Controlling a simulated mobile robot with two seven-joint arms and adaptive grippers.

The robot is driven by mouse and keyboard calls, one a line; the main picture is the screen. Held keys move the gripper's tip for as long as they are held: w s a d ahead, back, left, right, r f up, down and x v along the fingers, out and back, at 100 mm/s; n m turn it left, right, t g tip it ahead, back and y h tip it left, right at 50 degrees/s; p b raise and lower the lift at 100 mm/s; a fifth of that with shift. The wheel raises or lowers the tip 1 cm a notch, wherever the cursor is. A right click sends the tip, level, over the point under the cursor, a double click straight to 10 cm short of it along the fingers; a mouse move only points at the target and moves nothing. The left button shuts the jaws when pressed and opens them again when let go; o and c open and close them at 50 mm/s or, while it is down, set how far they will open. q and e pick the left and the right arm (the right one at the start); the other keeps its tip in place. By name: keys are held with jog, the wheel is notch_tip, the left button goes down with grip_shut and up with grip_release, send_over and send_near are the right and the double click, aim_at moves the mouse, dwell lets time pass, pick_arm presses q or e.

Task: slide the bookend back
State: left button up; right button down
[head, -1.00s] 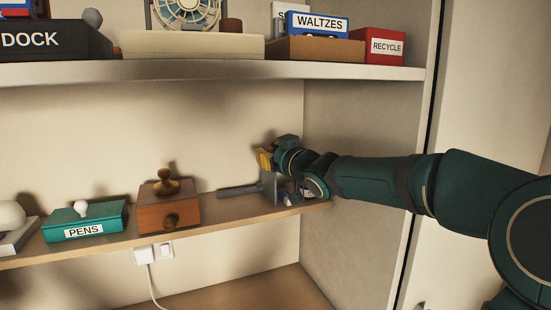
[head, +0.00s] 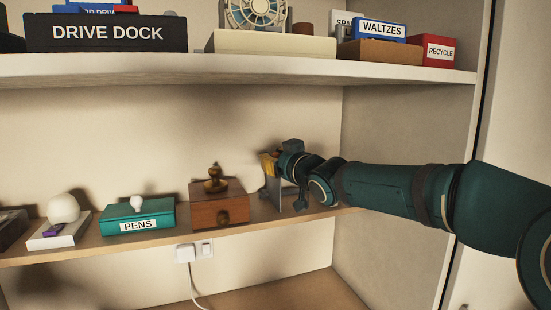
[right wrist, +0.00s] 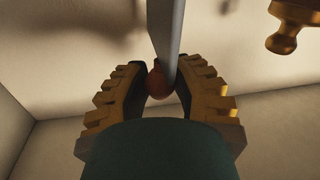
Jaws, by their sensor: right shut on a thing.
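The bookend (head: 273,193) is a grey upright plate on the lower shelf, just right of the wooden box. My right gripper (head: 269,165) reaches in from the right at the bookend's upper part. In the right wrist view the yellow-padded fingers of the gripper (right wrist: 163,75) close around a reddish-brown knob (right wrist: 158,84) against the grey plate of the bookend (right wrist: 168,35). The gripper is shut on the bookend. My left gripper is in neither view.
A wooden box (head: 207,213) with a brass-brown stamp-like handle (head: 214,183) on top stands close left of the bookend. A teal PENS box (head: 160,218) is farther left. The upper shelf (head: 200,72) runs above my arm. The shelf's right side wall (head: 400,130) is behind my arm.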

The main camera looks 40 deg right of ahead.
jog(key=shift+a+r, duration=0.15)
jog(key=shift+a, duration=0.05)
jog(key=shift+d, duration=0.1)
jog(key=c, duration=0.7)
grip_release()
jog(key=shift+s+a, duration=0.25)
jog(key=shift+s, duration=1.75)
jog(key=shift+s+a, duration=0.2)
jog(key=shift+s, duration=1.85)
jog(key=shift+s+a, duration=0.25)
jog(key=shift+s, duration=1.75)
